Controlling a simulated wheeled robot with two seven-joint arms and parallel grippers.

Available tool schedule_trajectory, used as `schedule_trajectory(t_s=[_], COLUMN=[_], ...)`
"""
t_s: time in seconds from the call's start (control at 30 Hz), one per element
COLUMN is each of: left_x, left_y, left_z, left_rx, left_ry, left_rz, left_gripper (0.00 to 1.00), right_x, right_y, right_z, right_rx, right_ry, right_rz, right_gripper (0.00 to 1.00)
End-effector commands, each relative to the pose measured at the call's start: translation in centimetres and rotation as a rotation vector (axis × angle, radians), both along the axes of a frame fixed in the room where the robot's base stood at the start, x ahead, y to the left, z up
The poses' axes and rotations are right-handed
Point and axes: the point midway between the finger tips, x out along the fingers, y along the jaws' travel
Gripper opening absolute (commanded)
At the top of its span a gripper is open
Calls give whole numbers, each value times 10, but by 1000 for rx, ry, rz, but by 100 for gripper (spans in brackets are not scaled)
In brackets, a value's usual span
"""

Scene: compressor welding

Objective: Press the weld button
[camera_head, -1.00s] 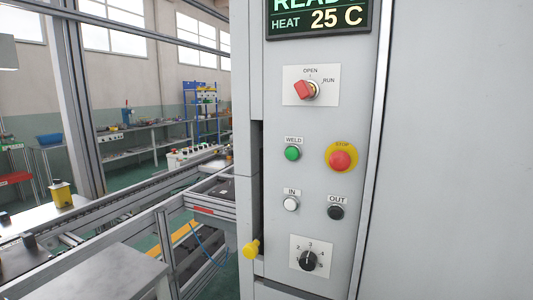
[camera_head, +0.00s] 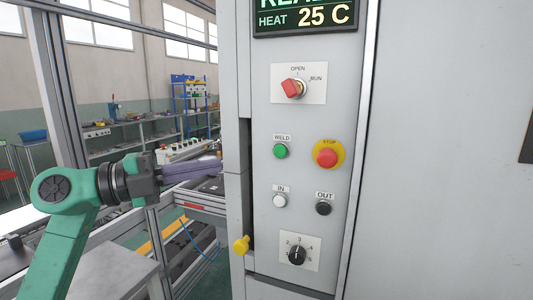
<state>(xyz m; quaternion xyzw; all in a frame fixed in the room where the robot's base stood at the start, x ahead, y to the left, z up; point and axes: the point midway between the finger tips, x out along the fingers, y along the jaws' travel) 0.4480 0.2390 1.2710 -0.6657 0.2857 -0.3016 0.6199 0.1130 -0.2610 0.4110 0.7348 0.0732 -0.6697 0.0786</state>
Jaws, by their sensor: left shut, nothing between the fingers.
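The green weld button (camera_head: 280,151) is on the grey control panel (camera_head: 262,215), under a small WELD label. My left arm comes in from the left, and its gripper (camera_head: 218,166) is shut and empty. It points right, toward the panel's left edge, and in the picture its tip is left of the weld button and a little lower. It does not appear to touch the button. My right gripper is not in view.
Near the weld button are the red stop button (camera_head: 327,157) on yellow, the white IN button (camera_head: 279,200), the black OUT button (camera_head: 323,208), a red switch (camera_head: 293,88) and a black dial (camera_head: 297,255). A yellow knob (camera_head: 241,245) sticks out at the panel's lower left.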

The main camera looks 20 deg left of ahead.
Motion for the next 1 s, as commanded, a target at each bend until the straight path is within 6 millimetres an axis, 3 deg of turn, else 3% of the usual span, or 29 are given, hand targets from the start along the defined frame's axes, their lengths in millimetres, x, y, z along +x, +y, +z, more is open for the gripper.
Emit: schedule_trajectory(t_s=[0.1, 0.47, 0.93, 1.0], left_x=[-12, -7, 55, 69], left_y=[-7, -12, -83, -84], left_z=[5, 6, 11, 11], left_rx=[75, 70, 66, 63], left_ry=[-10, -7, -7, -5], left_rz=[10, 7, 4, 7], left_gripper=[0, 0, 0, 0], right_x=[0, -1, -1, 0], right_y=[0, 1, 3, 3], right_z=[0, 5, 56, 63], right_rx=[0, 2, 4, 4], right_ry=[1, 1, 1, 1], right_rz=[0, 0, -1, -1], right_gripper=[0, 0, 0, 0])
